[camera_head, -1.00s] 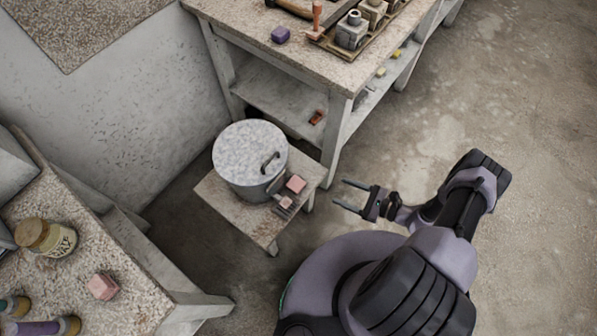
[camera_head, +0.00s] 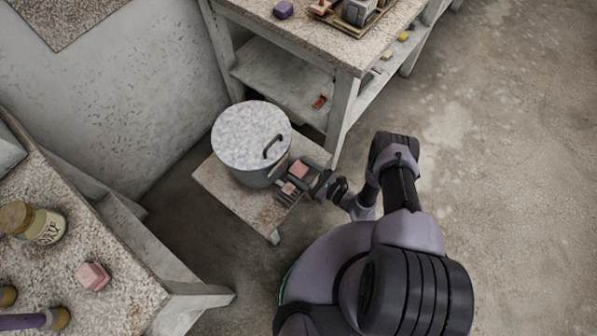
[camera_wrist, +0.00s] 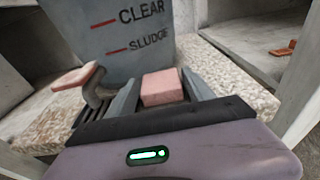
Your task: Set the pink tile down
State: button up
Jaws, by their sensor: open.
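The pink tile (camera_head: 299,169) is a small pink block at the right side of the low stand (camera_head: 228,190), beside the metal pot (camera_head: 250,150). In the wrist view the tile (camera_wrist: 162,88) sits between the fingers of my gripper (camera_wrist: 160,78), with one finger close along each side. The jaws are open; any contact with the tile is hard to tell. In the head view my gripper (camera_head: 296,174) reaches in from the right at stand height. The tile's underside is hidden, so I cannot tell whether it rests on the stand.
A tap with a pink handle (camera_wrist: 75,78) juts from the pot, above a dark slotted grate. A workbench (camera_head: 320,45) with a lower shelf stands behind the stand. A speckled table (camera_head: 110,235) with another pink block (camera_head: 93,276) is at left. Floor at right is clear.

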aim_at(302, 171)
jog(key=shift+w+a, duration=0.45)
jog(key=shift+a, duration=0.05)
jog(key=c, duration=1.3)
jog(key=r+p, duration=0.1)
jog(key=r, duration=0.1)
jog(key=r+p, duration=0.2)
jog(key=r, duration=0.1)
jog(key=d+r+p, duration=0.1)
jog(key=r+p, duration=0.1)
jog(key=shift+s+r, duration=0.25)
jog(key=shift+s, duration=0.1)
jog(key=f+p+v, duration=0.3)
jog(key=v, duration=1.6)
jog(key=w+d+r, duration=0.2)
jog(key=w+r, duration=0.3)
jog(key=r, duration=0.2)
jog(key=w+d+r, duration=0.3)
jog(key=w+r, duration=0.2)
jog(key=r, duration=0.3)
jog(key=w+a+r, duration=0.2)
jog(key=a+r, duration=0.1)
jog(key=r, duration=0.9)
jog(key=w+a+r, duration=0.2)
jog(key=a+r, duration=0.2)
jog(key=r, duration=0.8)
jog(key=shift+w, duration=0.3)
